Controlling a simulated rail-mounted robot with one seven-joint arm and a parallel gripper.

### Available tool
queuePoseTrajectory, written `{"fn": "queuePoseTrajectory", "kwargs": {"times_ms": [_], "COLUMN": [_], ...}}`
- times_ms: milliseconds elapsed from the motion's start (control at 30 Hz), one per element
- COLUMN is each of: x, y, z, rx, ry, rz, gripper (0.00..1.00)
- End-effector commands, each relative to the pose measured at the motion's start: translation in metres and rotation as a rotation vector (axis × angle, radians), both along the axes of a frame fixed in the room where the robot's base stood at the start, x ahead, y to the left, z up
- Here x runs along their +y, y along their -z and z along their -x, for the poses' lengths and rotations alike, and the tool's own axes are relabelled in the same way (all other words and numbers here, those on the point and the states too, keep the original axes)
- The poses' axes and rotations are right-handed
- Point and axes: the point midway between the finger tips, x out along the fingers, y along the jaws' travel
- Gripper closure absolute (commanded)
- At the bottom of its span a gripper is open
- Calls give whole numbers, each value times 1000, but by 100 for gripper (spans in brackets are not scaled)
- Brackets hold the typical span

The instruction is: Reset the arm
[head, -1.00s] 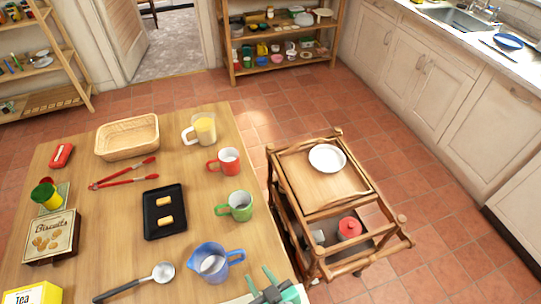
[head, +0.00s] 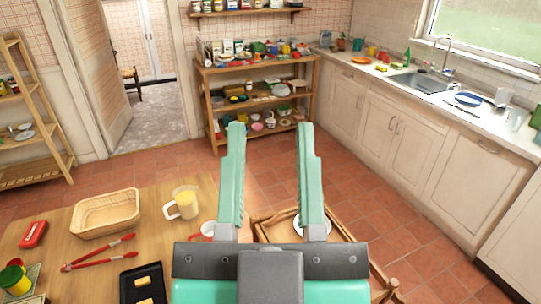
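My gripper (head: 271,130) is raised in front of the camera in the head view, its two green fingers pointing up and spread wide apart. Nothing is between the fingers. It stands above the gap between the wooden table (head: 60,226) and the wooden trolley (head: 262,222). It hides part of the trolley, the white bowl (head: 299,222) on it and part of the red mug (head: 208,229).
The table holds a wicker basket (head: 106,212), a juice jug (head: 183,204), red tongs (head: 98,254) and a black tray (head: 127,292). A crowded wooden shelf (head: 205,68) stands at the back. A sink counter (head: 350,61) runs along the right. Tiled floor lies open between.

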Motion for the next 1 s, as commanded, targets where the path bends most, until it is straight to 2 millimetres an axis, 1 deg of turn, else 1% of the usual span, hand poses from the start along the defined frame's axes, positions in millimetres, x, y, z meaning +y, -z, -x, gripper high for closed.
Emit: {"fn": "queuePoseTrajectory", "kwargs": {"times_ms": [133,267,367,400,467,500,567,600,667,700,800,833,900,1000], "x": [0,0,1,1,1,1,1,2,2,2,3,3,3,3], "y": [1,-33,-76,-97,-130,-153,-186,-208,-239,-260,-304,-311,-320,-315], "z": [-1,-1,-1,-1,-1,-1,-1,-1,-1,-1,-1,-1,-1,-1], "rx": [2,3,3,4,4,4,5,5,6,6,6,6,7,8], "ry": [0,-1,-3,-5,-6,-7,-9,-11,-13,-14,-16,-17,-18,-18], "rz": [1,1,0,-2,-2,-3,-5,-5,-6,-7,-9,-9,-10,-10], "gripper": [66,66,66,66,66,66,66,66,66,66,66,66,66,66]}}
